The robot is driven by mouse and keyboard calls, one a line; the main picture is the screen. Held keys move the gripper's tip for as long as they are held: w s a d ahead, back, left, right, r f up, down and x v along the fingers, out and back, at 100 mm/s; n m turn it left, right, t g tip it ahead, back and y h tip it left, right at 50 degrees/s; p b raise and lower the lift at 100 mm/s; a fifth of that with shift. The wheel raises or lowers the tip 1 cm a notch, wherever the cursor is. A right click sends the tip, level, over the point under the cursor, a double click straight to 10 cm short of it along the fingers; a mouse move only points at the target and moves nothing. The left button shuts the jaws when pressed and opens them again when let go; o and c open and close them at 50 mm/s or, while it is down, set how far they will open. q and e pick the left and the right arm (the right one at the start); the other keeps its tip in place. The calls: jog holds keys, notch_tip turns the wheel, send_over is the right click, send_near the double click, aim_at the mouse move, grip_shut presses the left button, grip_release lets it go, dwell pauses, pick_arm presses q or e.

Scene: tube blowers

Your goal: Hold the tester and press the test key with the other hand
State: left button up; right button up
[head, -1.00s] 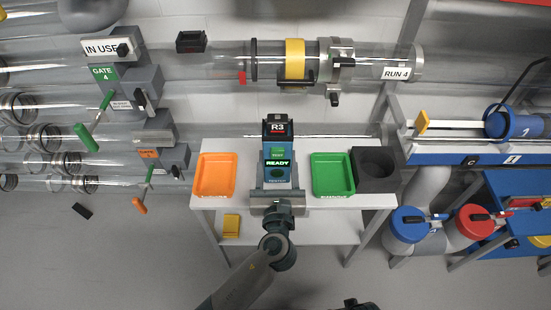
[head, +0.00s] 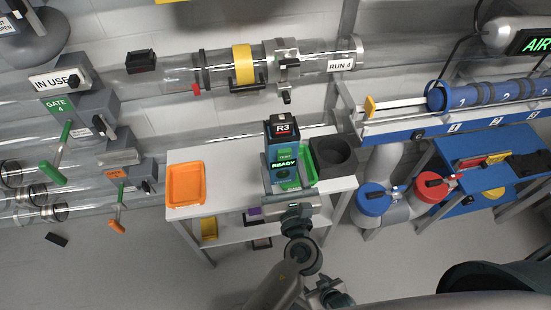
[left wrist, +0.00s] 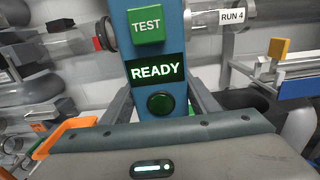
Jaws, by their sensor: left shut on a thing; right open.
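The tester (head: 281,148) is a blue upright box with a black top marked R3, a green TEST key and a lit READY display. My left gripper (head: 286,187) is shut on its lower part and holds it in front of the white table. In the left wrist view the tester (left wrist: 117,70) stands close between the fingers; its TEST key (left wrist: 146,25) is uncovered, above the READY display (left wrist: 155,70) and a round dark green button (left wrist: 160,103). My right gripper (head: 327,291) is open at the bottom edge, below the left wrist and apart from the tester; its fingertips are partly hidden.
The white table (head: 232,185) bears an orange tray (head: 186,184), a green tray (head: 310,165) partly behind the tester, and a black holder (head: 336,153). A clear tube marked RUN 4 (head: 341,66) runs behind. A blue bench (head: 490,155) stands at right.

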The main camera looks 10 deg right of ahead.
pick_arm(q)
jog(key=shift+w+a+r, duration=0.1)
dwell(0.6)
jog(key=w+a+p, duration=0.4)
jog(key=w+a, duration=0.1)
jog(key=a, duration=0.4)
jog(key=shift+w+a+p, duration=0.35)
jog(key=shift+w+a, duration=0.05)
dwell(2.2)
notch_tip(320, 180, down, 7)
jog(key=b, duration=0.5)
jog(key=shift+r, duration=0.15)
dwell(2.8)
